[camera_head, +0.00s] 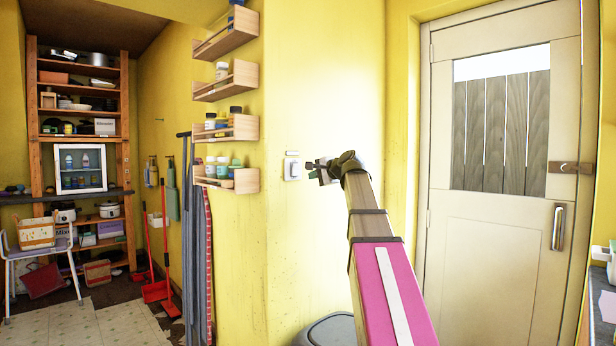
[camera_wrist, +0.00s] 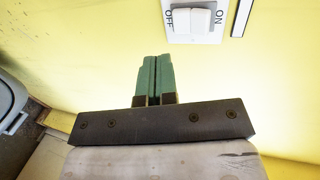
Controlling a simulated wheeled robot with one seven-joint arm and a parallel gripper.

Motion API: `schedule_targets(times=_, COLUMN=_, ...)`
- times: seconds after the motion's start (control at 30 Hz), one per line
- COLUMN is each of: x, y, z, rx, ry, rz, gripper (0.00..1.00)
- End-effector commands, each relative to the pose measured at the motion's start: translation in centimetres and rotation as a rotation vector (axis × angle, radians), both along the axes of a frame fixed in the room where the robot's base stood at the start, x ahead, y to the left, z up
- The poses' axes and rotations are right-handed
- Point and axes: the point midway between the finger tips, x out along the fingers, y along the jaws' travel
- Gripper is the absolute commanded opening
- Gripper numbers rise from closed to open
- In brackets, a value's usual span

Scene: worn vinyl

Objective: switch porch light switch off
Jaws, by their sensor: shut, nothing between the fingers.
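The porch light switch (camera_head: 292,169) is a small white plate on the yellow wall, just left of my gripper in the head view. In the wrist view the switch (camera_wrist: 189,20) shows at the top, with a white rocker between the words OFF on the left and ON on the right. Which way the rocker is pressed I cannot tell. My gripper (camera_head: 311,168) is level with the switch in the head view. In the wrist view its green fingers (camera_wrist: 154,78) are shut together and empty, below and left of the rocker, apart from it in the picture.
Wooden wall racks (camera_head: 227,129) with jars hang left of the switch. A grey bin (camera_head: 330,331) stands below my arm. A cream door (camera_head: 497,230) is on the right. Shelves (camera_head: 82,110) and red brooms fill the alcove at left.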

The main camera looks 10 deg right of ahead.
Motion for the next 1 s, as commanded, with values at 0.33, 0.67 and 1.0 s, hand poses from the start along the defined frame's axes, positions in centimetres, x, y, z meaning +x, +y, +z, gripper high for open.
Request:
schedule_targets(times=0.33, x=-4.9, y=-3.1, z=-0.1, rx=-0.001, ry=-0.001, rz=-0.002, gripper=0.00)
schedule_targets(times=0.67, x=-5.7, y=-3.6, z=0.0, rx=-0.001, ry=-0.001, rz=0.000, gripper=0.00)
schedule_targets(times=1.0, x=-5.7, y=-3.6, z=0.0, rx=-0.001, ry=-0.001, rz=0.000, gripper=0.00)
